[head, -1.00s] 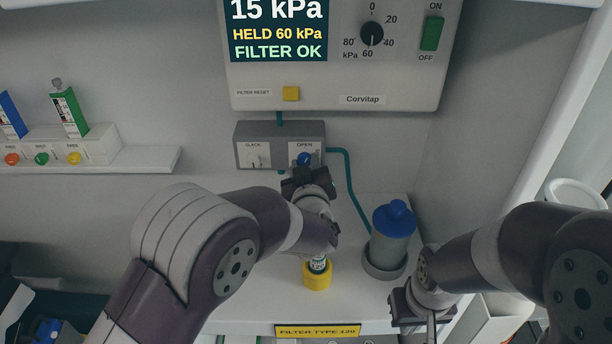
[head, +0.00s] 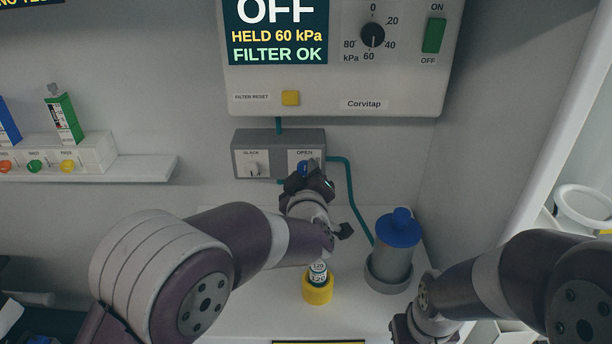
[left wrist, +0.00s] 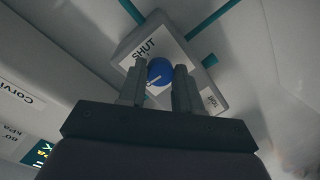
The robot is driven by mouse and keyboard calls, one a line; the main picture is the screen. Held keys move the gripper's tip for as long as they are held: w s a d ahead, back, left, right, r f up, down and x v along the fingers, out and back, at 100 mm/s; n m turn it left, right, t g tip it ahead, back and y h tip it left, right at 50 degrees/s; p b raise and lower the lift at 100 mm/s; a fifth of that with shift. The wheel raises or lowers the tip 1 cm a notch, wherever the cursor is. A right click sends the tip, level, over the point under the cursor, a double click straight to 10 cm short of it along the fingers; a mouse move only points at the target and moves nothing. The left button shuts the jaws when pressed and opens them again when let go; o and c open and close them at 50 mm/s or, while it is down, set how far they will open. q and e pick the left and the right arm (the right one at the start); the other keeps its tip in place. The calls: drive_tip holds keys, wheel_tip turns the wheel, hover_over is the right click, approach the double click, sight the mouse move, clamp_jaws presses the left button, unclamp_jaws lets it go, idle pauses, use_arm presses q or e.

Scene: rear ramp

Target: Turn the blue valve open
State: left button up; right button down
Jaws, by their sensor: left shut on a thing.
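The blue valve (head: 303,167) is a small round knob on a grey wall box (head: 279,139), under the word OPEN. My left gripper (head: 308,178) reaches up to it and hides part of it. In the left wrist view the blue knob (left wrist: 160,70) sits between the two fingers of my left gripper (left wrist: 160,82), which are shut on it. A pale mark shows on the knob, and the word SHUT is on the plate beside it. My right gripper (head: 425,330) hangs at the bottom right, cut by the frame edge; its fingers cannot be made out.
The panel display (head: 276,34) above reads OFF, HELD 60 kPa, FILTER OK. A blue-lidded canister (head: 394,247) and a vial in a yellow holder (head: 317,290) stand on the white counter below.

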use_arm(q)
drive_tip(key=o, duration=1)
drive_tip(key=shift+o, duration=0.2)
drive_tip(key=s+r, duration=0.1)
drive_tip(key=s, duration=1.1)
drive_tip(key=shift+s+r, duration=0.25)
drive_tip(key=shift+s, duration=0.1)
drive_tip(key=shift+d, duration=0.1)
